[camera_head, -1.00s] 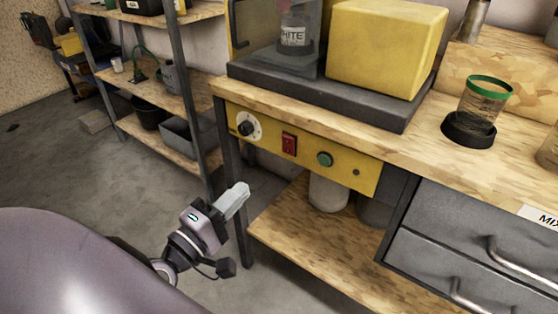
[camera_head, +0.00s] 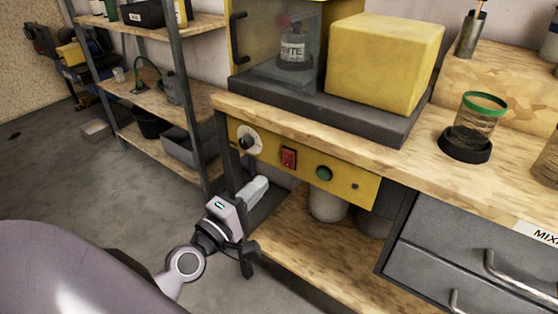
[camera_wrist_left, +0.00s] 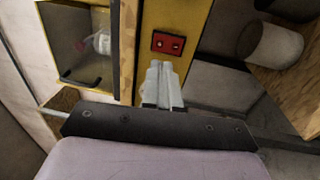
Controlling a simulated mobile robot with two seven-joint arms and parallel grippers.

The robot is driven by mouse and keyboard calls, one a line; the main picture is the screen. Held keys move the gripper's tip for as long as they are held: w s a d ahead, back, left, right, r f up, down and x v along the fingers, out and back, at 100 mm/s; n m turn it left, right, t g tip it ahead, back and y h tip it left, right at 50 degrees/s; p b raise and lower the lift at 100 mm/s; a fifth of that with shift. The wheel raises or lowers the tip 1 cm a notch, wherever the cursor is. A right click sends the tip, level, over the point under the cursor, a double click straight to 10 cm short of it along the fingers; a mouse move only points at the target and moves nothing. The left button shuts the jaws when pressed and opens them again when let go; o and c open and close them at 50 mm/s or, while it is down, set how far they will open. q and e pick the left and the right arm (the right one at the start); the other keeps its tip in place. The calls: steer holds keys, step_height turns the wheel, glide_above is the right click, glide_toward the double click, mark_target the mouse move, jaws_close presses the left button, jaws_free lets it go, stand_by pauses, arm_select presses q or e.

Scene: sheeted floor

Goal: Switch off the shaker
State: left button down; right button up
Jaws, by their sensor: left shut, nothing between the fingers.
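The shaker is a yellow machine (camera_head: 385,62) on a dark base on the bench, with a clear-windowed chamber (camera_head: 290,50) holding a bottle labelled WHITE. Its yellow control panel (camera_head: 340,187) under the bench top carries a dial (camera_head: 249,140), a red rocker switch (camera_head: 289,158) and a green button (camera_head: 324,173). My left gripper (camera_head: 257,188) is shut and empty, below and left of the red switch, apart from it. In the left wrist view the shut fingertips (camera_wrist_left: 159,68) point toward the red switch (camera_wrist_left: 168,43). My right gripper is not in view.
A jar with a green rim (camera_head: 478,120) stands in a black holder on the bench (camera_head: 400,158). Grey drawers (camera_head: 450,265) are at the right. A bench leg (camera_head: 228,150) stands near my gripper. Shelves (camera_head: 150,95) stand at the left, with open floor before them.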

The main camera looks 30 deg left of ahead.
mark_target(288, 155)
arm_select(q)
steer(key=shift+w+d+r+p, duration=0.1)
steer(key=shift+w+r+p, duration=0.05)
steer(key=shift+w, duration=1.15)
steer(key=shift+w+d+r+p, duration=0.15)
steer(key=shift+w, duration=1.2)
steer(key=shift+w+d+r+p, duration=0.1)
steer(key=shift+w+r+p, duration=0.05)
steer(key=shift+w, duration=1.15)
steer(key=r+p, duration=0.1)
steer(key=p, duration=0.2)
steer(key=shift+w+g, duration=0.15)
steer(key=shift+g, duration=0.15)
steer(key=shift+f, duration=0.3)
steer(key=shift+b, duration=0.3)
